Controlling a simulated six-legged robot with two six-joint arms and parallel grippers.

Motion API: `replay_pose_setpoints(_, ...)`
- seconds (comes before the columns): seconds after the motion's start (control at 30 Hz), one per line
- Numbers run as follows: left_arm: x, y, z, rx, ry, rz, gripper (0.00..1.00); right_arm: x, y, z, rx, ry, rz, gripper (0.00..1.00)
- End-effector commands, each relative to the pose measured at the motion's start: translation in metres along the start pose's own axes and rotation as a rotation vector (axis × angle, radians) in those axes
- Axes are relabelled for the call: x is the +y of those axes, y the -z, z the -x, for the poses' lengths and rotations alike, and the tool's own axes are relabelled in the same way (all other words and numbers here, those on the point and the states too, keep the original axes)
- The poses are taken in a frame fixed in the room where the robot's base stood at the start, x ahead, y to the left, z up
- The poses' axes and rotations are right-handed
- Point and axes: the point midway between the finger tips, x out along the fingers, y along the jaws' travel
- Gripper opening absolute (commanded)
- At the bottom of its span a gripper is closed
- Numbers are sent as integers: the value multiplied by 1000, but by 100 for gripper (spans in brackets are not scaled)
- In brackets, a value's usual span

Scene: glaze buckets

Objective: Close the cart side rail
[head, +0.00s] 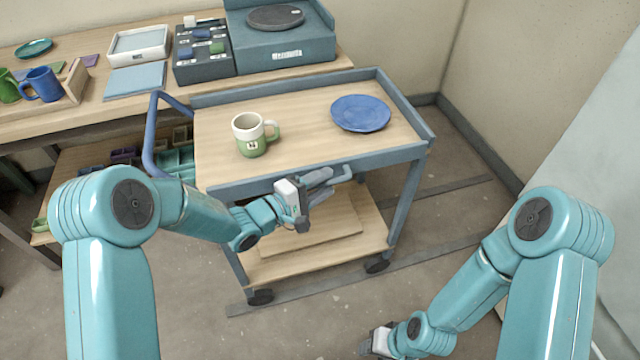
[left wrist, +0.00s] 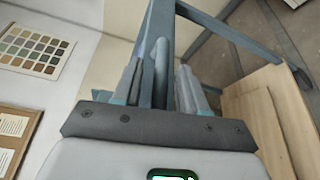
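The wheeled cart (head: 310,112) stands in front of me with a wooden top. Its near side rail (head: 385,158) is a blue-grey strip along the near edge and does not visibly rise above the top. A grey handle (head: 343,173) sticks out from it. My left gripper (head: 318,187) is at this handle, below the top. In the left wrist view a rounded grey bar (left wrist: 161,75) lies between the fingers, with a gap showing beside the right finger. My right gripper (head: 375,342) is low at the bottom, away from the cart; its fingers are unclear.
A green-and-white mug (head: 250,135) and a blue plate (head: 361,113) stand on the cart top. A blue push handle (head: 155,135) rises at the cart's left end. A workbench (head: 105,105) with trays and mugs is behind left. Floor to the right is clear.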

Motion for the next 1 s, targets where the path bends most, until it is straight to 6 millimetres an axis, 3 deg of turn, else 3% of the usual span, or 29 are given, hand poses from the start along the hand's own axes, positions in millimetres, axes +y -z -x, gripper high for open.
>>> replay_pose_setpoints(0.13,0,1,9,2,1,1,42,0,0,0,0,0,0,43)
replay_pose_setpoints(0.23,0,1,26,3,1,1,42,0,0,1,0,0,0,43)
replay_pose_setpoints(0.5,1,2,98,6,0,2,42,-2,0,4,0,0,0,43)
replay_pose_setpoints(0.7,1,1,141,4,-1,2,42,-2,0,6,0,0,0,43)
replay_pose_setpoints(1.0,0,0,164,0,0,0,42,-3,0,7,0,0,0,43)
